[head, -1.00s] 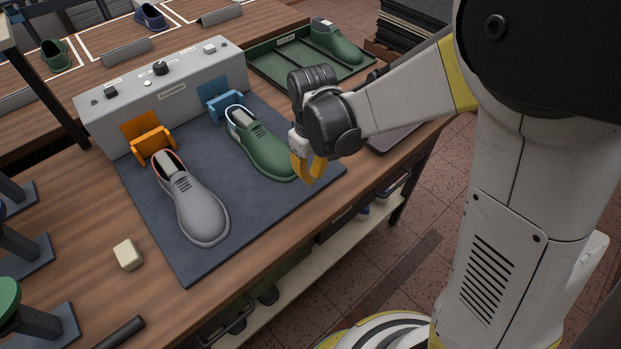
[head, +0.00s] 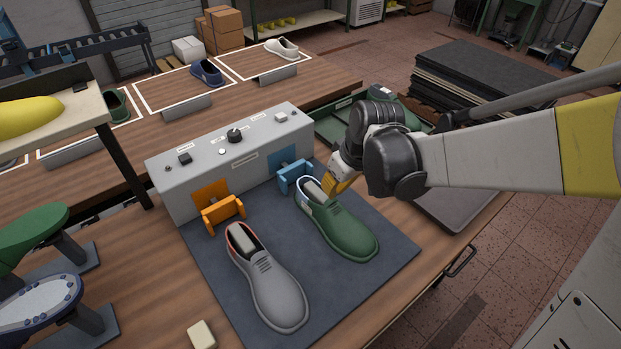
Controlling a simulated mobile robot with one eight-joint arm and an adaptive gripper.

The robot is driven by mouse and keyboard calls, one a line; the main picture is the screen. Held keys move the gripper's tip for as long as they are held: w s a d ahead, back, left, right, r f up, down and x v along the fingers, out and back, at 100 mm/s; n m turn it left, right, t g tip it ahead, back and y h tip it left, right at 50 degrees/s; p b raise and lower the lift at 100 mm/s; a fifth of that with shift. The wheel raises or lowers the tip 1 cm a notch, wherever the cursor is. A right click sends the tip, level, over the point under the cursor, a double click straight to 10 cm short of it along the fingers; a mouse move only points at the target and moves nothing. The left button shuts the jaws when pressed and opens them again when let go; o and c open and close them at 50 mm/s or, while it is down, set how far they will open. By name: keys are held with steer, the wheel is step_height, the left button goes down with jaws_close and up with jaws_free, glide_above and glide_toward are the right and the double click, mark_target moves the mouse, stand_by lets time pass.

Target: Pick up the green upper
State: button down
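A green shoe upper (head: 345,232) lies on the dark blue mat (head: 385,285), toe toward the front right. Its heel end, with a light patch on the side and a pale insert in the opening, is by the blue bracket (head: 293,177). My gripper (head: 334,187), with yellow fingers, is just right of the upper's opening, seemingly above it. Whether it touches is unclear. The gap between its fingers is not visible, so I cannot tell if it is open. A grey upper (head: 265,278) lies to the left, by the orange bracket (head: 223,212).
A grey control box (head: 240,155) stands behind the mat. A green tray (head: 335,130) is partly hidden behind my gripper. A pale block (head: 202,335) lies front left. Other green pieces are on a left stand (head: 30,232) and the back table (head: 118,106).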

mark_target(333, 214)
steer(key=b+x, duration=0.1)
steer(key=x, duration=0.1)
steer(key=b+x, duration=0.1)
steer(key=x, duration=0.2)
steer(key=b+x, duration=0.1)
steer(key=x, duration=0.2)
steer(key=shift+s+d+f, duration=0.2)
steer(key=shift+d, duration=0.1)
steer(key=shift+w+a+f, duration=0.1)
steer(key=shift+w+f, duration=0.05)
steer(key=shift+f, duration=0.25)
steer(key=shift+s+d, duration=0.5)
steer(key=shift+s, duration=0.3)
